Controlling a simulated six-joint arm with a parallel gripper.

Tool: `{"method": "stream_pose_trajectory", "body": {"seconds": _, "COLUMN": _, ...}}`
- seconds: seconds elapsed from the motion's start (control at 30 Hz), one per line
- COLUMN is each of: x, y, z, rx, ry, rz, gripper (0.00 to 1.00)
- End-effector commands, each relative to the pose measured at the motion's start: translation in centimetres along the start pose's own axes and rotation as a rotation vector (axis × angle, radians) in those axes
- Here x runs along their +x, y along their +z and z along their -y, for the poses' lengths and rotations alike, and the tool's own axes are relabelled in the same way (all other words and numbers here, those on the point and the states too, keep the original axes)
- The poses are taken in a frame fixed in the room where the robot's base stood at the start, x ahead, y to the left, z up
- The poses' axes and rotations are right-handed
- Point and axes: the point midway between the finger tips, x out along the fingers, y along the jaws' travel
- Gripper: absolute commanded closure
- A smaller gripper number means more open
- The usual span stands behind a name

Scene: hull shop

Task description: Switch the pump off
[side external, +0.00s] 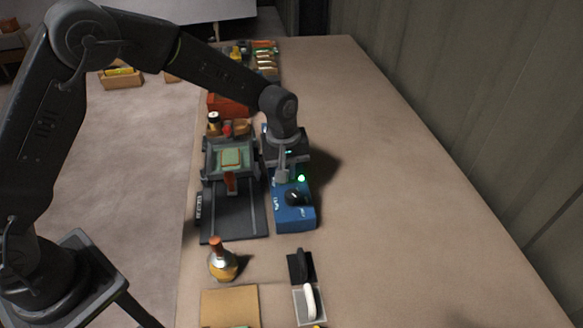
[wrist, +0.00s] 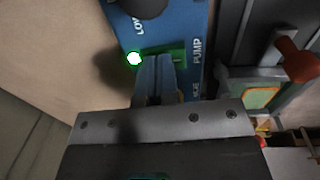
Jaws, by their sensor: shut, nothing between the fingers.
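The pump is a blue box (side external: 295,214) right of centre in the side external view, with a black knob (side external: 295,197) on top and a lit green lamp (side external: 301,178). In the wrist view the blue pump face (wrist: 182,20) shows the words PUMP and LOW. The lit green lamp (wrist: 134,58) and a green switch piece (wrist: 177,50) are beside my fingertips. My gripper (side external: 283,178) is shut and empty, with its tips (wrist: 156,62) at the green piece. The fingers partly cover this piece, so its position and any contact are unclear.
A grey vise-like fixture (side external: 230,180) with a red-orange handle stands close left of the pump. A bottle with yellow contents (side external: 222,260) and a tan board (side external: 230,306) are nearer the camera. A black-and-white brush-like item (side external: 308,302) lies in front. The bench's right side is clear.

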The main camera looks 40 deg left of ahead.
Motion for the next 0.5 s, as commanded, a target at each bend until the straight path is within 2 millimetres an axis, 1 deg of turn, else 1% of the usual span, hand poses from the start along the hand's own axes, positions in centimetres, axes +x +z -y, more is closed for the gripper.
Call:
{"method": "stream_pose_trajectory", "body": {"seconds": 0.03, "x": 0.13, "y": 0.04, "z": 0.56, "rx": -0.001, "ry": -0.01, "rz": 0.004, "gripper": 1.0}}
{"method": "stream_pose_trajectory", "body": {"seconds": 0.13, "x": 0.0, "y": 0.02, "z": 0.86, "rx": -0.001, "ry": -0.009, "rz": 0.004, "gripper": 1.0}}
{"method": "stream_pose_trajectory", "body": {"seconds": 0.5, "x": -0.35, "y": -0.01, "z": 0.77, "rx": 0.0, "ry": -0.003, "rz": 0.001, "gripper": 1.0}}
